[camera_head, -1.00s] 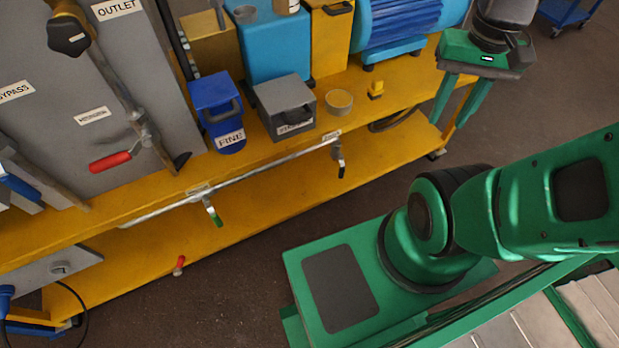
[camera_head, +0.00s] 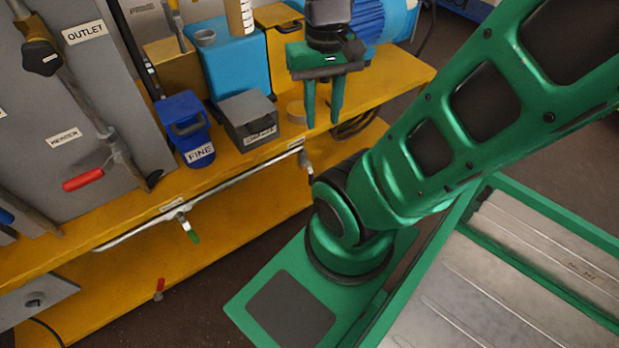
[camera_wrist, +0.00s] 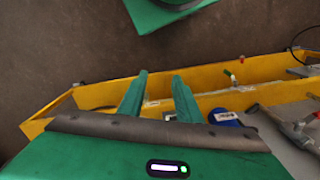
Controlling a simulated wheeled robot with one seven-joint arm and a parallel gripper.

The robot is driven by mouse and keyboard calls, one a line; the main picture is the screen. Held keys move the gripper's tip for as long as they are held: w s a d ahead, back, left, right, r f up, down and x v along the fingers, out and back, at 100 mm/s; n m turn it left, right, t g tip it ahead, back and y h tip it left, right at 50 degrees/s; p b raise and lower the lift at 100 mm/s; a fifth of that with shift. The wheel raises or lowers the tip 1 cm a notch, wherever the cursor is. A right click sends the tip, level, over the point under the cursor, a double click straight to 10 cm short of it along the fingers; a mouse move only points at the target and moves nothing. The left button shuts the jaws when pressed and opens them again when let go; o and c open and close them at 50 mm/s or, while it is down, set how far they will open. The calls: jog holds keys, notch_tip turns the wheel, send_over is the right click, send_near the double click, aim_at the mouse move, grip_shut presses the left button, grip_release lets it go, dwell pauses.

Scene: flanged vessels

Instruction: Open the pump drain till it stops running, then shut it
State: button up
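A grey drain pipe (camera_head: 240,184) runs along the front edge of the yellow bench. It carries a green-handled valve (camera_head: 189,228) at its left part and a dark-handled valve (camera_head: 305,165) near its right end. Both handles hang down. The small tags by them are too small to read, so I cannot tell which is the pump drain.
A blue motor (camera_head: 385,18) sits behind my gripper. A red handle (camera_head: 160,289) is low left; another red handle (camera_head: 83,180) is by the panel.

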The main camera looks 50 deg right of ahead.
jog(key=shift+o, duration=0.7)
jog(key=shift+s, duration=0.15)
jog(key=n+t+y, duration=0.1)
jog(key=n+t, duration=0.1)
jog(key=n, duration=0.7)
send_over(310, 175)
jog(key=s, duration=0.4)
notch_tip(310, 175, down, 31)
jog(key=w+f, duration=0.1)
jog(key=f, duration=0.7)
jog(key=w+f+n+t, duration=0.1)
jog(key=f, duration=0.8)
jog(key=w+f+t, duration=0.1)
jog(key=w+f, duration=0.1)
jog(key=f, duration=0.6)
jog(key=shift+d+f, duration=0.25)
jog(key=shift+d, duration=0.15)
